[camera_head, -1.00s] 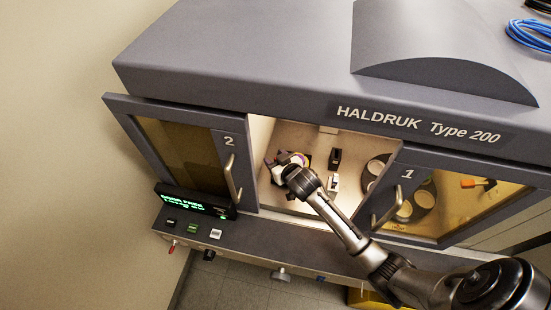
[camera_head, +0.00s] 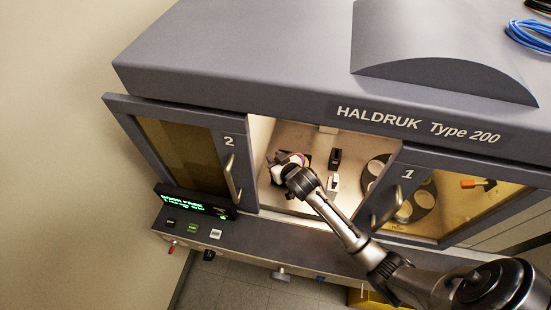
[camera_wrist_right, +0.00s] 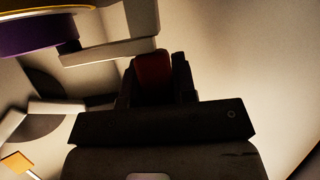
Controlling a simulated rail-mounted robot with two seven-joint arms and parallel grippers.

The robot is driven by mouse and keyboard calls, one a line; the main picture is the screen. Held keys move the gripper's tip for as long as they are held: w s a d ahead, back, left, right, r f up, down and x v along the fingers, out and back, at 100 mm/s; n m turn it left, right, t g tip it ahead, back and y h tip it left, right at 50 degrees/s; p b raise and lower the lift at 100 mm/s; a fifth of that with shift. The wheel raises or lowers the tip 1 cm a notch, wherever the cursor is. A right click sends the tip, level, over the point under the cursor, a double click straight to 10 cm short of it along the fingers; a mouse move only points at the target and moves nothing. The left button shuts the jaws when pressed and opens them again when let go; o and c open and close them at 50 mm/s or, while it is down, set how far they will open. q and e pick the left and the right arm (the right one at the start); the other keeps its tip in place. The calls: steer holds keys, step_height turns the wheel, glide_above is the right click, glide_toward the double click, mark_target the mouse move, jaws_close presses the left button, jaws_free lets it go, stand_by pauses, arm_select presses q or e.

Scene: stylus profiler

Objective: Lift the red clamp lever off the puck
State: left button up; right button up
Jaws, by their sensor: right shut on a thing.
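The red clamp lever (camera_wrist_right: 153,72) shows dark red between the two dark fingers of my right gripper (camera_wrist_right: 156,82) in the right wrist view. The fingers are shut on it. A pale grey bar (camera_wrist_right: 112,46) lies just beyond it, below the purple puck (camera_wrist_right: 35,35) with a yellow rim at the upper left. In the head view, my right gripper (camera_head: 279,164) reaches through the open middle of the cabinet, and a bit of purple (camera_head: 299,158) shows beside it. The lever cannot be made out there. Whether it touches the puck is unclear. My left gripper is out of view.
Door 2 (camera_head: 180,150) is at the left of the opening and door 1 (camera_head: 440,205) at the right. A dark upright block (camera_head: 334,159) and a white piece (camera_head: 333,184) stand right of my gripper. A dark round plate (camera_head: 374,172) with pale discs is partly behind door 1.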

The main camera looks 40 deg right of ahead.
steer(key=shift+a, duration=0.1)
steer(key=shift+a+n+h+p, duration=0.15)
steer(key=shift+n+h+p, duration=0.15)
steer(key=shift+n+p, duration=0.15)
steer(key=shift+a+n+h+p, duration=0.25)
steer(key=shift+n+h+p, duration=0.1)
steer(key=shift+n+h, duration=0.1)
steer(key=n+h+b, duration=0.1)
steer(key=a+f+n+h+b, duration=0.1)
steer(key=n, duration=0.1)
steer(key=n+h+b, duration=0.1)
steer(key=n, duration=0.1)
steer(key=shift+w+a+f, duration=0.2)
steer(key=shift+a+f, duration=0.15)
steer(key=shift+a+f+n+t+h+b, duration=0.15)
steer(key=shift+n+t+h+b, duration=0.2)
steer(key=shift+n+b, duration=0.25)
